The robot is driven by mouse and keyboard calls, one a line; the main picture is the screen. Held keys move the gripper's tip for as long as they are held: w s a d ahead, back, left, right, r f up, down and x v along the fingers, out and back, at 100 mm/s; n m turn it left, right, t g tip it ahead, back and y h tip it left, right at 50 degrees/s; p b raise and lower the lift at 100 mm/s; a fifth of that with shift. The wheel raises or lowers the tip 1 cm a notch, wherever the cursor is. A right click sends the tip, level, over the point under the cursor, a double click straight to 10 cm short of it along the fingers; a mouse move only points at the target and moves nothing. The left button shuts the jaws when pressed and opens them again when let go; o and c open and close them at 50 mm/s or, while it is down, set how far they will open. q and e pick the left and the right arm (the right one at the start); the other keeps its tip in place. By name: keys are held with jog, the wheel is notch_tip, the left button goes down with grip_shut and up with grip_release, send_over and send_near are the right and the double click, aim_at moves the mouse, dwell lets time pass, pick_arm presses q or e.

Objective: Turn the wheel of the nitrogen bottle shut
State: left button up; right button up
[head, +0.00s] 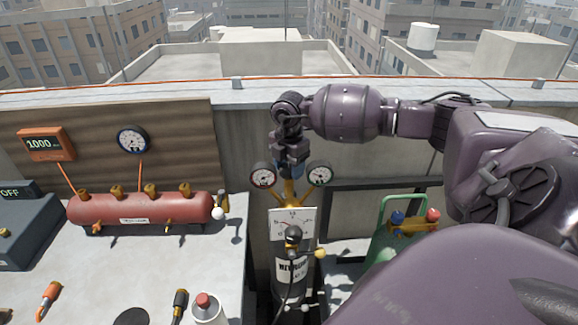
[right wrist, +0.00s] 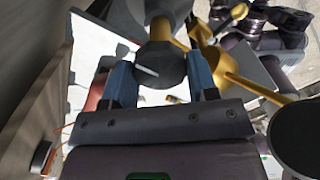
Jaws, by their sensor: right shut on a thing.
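The nitrogen bottle (head: 292,270) stands upright in the gap between two worktops, dark with a white label. A yellow brass fitting (head: 289,190) with two round gauges tops it. My right gripper (head: 290,168) reaches down onto the top of the bottle from above. In the right wrist view its blue fingers (right wrist: 161,80) are shut on the dark wheel (right wrist: 172,68), one on each side. The wheel shows a short white mark. In the head view the gripper hides the wheel. My left gripper is not in view.
The left gauge (head: 263,176) and right gauge (head: 320,174) flank the gripper closely. A red manifold (head: 140,208) lies on the left worktop (head: 225,270). A green-framed carrier (head: 384,240) stands right. A low wall runs behind.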

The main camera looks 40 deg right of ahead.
aim_at(289, 168)
jog(key=shift+w+r, duration=0.1)
jog(key=shift+r, duration=0.05)
jog(key=o, duration=0.8)
jog(key=shift+o, duration=0.6)
jog(key=shift+r, duration=0.2)
notch_tip(289, 168, up, 10)
jog(key=shift+r+b, duration=0.15)
jog(key=shift+b, duration=0.15)
